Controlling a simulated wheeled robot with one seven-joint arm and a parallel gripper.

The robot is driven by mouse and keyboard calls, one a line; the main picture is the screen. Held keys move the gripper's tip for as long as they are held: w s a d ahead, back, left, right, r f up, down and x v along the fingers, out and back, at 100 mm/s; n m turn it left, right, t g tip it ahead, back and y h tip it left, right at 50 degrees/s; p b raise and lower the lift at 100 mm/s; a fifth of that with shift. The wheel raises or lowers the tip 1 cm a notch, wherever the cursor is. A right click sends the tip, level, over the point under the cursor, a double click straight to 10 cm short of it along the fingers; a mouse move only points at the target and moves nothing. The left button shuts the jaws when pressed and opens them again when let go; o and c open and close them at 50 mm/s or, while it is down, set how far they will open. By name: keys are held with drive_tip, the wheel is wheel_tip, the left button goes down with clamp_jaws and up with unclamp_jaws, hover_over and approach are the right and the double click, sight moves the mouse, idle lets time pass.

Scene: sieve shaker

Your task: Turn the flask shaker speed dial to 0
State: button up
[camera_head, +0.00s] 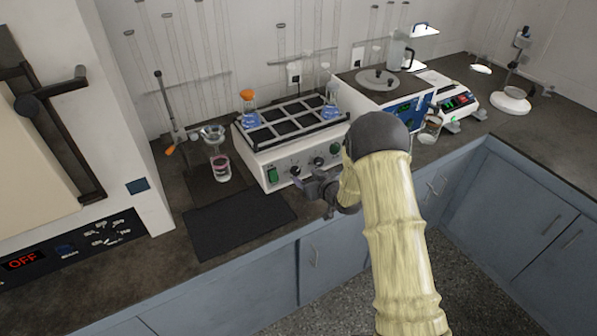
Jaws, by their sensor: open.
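The flask shaker (263,161) is a white box on the counter with a black rack on top. An orange-capped flask of blue liquid (248,117) and a second blue-liquid flask (330,108) stand in the rack. Its front has a green switch (272,175), black dials (295,170) and a green button at the right. Dial labels and pointer positions are too small to read. My gripper (306,190) is open, just in front of the panel's lower middle. I cannot tell whether it touches a dial.
A black mat (238,222) lies left of my gripper. A stand with a funnel over a flask of pink liquid (220,167) is at the left. A white device with a blue panel (372,92), a glass beaker (430,129) and a scale-like device (458,101) are at the right.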

sight(297, 172)
drive_tip(key=shift+p+x, duration=0.35)
drive_tip(key=shift+x, duration=2.75)
drive_tip(key=c, duration=1)
drive_tip(key=shift+o, duration=0.2)
